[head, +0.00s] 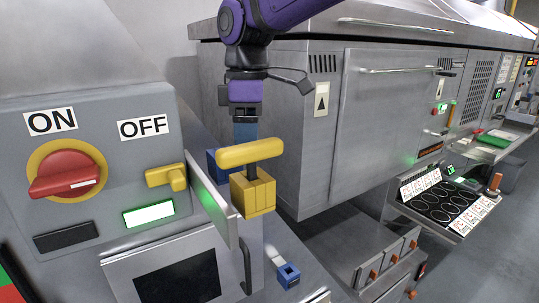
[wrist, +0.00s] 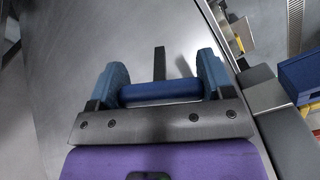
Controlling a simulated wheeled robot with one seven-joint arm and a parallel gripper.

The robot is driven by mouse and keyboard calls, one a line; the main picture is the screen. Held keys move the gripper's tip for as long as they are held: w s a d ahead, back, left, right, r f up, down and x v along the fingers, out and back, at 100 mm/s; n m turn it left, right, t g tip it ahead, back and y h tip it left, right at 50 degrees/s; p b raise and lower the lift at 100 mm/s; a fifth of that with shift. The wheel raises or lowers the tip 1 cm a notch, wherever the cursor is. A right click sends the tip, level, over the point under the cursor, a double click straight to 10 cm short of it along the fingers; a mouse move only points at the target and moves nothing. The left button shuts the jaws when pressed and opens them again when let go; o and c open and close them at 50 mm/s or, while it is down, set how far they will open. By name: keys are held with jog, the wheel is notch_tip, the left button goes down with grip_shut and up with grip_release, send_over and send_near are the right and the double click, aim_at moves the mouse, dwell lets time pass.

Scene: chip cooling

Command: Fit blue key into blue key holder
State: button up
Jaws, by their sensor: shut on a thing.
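My gripper (wrist: 160,85) is shut on the blue key (wrist: 160,92), with its handle held crosswise between the two light-blue fingers. The key's dark stem (wrist: 159,62) sticks out beyond the handle. In the head view my gripper (head: 246,130) points down just behind the yellow key, which hides the held key. A blue block (head: 215,160), seemingly the blue key holder, is partly hidden behind the yellow holder. A blue box also shows at the right in the wrist view (wrist: 302,75). The stem is apart from that box.
A yellow key (head: 250,152) stands in its yellow holder (head: 254,193) in front of my gripper. An upright grey panel (head: 212,198) is close at its left. A small blue part (head: 288,275) sits lower down. The ON/OFF panel (head: 95,150) with a red knob is at left.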

jog(key=s+a+r+n, duration=0.1)
jog(key=s+r+n, duration=0.5)
jog(key=s+r, duration=0.7)
jog(key=shift+s+a+r, duration=0.3)
jog(key=shift+s+a, duration=0.05)
jog(key=shift+s, duration=0.2)
jog(key=shift+f, duration=2.9)
jog(key=shift+f, duration=1)
jog(key=shift+r, duration=0.2)
jog(key=shift+r, duration=0.5)
jog(key=shift+f, duration=0.65)
dwell(0.6)
